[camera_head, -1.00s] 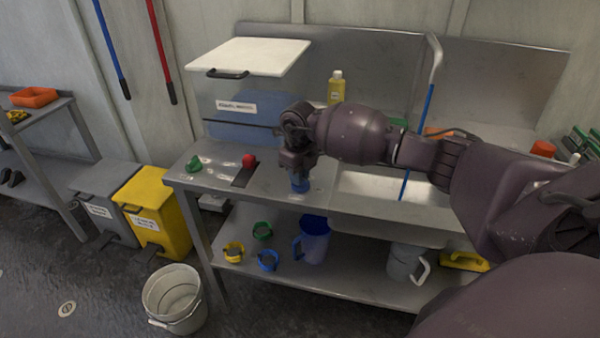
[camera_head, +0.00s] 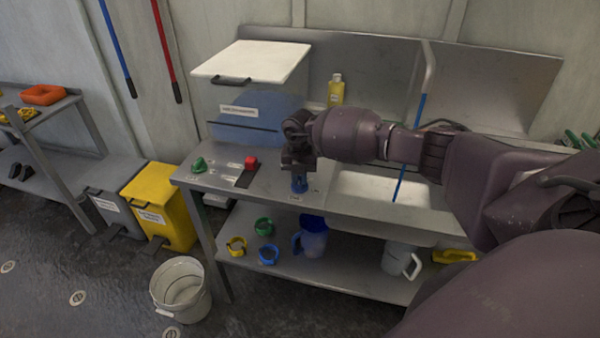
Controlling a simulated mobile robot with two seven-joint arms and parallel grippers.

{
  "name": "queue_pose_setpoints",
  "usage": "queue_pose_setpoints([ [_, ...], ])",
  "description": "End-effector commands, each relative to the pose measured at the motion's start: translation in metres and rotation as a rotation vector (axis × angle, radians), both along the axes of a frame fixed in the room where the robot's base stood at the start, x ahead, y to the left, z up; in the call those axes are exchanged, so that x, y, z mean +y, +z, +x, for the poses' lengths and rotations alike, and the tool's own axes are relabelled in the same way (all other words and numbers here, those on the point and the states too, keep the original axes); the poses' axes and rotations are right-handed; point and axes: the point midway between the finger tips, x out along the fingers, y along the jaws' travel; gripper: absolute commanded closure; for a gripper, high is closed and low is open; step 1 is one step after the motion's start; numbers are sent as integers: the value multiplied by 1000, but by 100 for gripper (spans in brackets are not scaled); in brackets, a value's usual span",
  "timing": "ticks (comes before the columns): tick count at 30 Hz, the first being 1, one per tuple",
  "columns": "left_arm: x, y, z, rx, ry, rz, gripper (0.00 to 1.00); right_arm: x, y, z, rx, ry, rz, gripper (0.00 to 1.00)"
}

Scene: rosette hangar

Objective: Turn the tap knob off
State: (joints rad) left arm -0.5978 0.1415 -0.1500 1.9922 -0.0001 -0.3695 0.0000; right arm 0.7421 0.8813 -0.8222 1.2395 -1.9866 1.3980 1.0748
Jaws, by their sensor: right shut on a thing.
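The blue tap knob (camera_head: 299,185) stands on the metal counter (camera_head: 334,205), left of the sink basin. My right gripper (camera_head: 298,170) points down at it from above, its fingers shut on the upper part of the knob. The fingers and wrist hide the top of the knob. A green knob (camera_head: 199,165) and a red knob (camera_head: 251,162) sit further left on the same counter. My left gripper does not show.
A clear dispenser with a white lid (camera_head: 252,61) stands behind the knobs, beside a yellow bottle (camera_head: 336,89). A blue-handled tool (camera_head: 409,150) leans in the sink (camera_head: 375,190). Cups and rings lie on the lower shelf. Yellow bin (camera_head: 160,205) and bucket (camera_head: 181,290) stand left.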

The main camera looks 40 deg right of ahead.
Motion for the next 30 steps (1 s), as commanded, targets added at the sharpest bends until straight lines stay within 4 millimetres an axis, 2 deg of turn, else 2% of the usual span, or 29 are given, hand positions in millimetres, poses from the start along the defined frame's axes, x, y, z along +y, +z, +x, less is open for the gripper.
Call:
queue_pose_setpoints([
  [3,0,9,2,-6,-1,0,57,-1,2,0,-1,-69,-1,100],
  [10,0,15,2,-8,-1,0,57,-1,1,0,-1,-155,-1,100],
  [28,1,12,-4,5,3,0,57,-1,0,-1,0,-191,0,100],
  [29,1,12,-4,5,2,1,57,-1,0,-1,0,-191,0,81],
  [30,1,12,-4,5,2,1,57,-1,0,-1,0,-191,0,74],
])
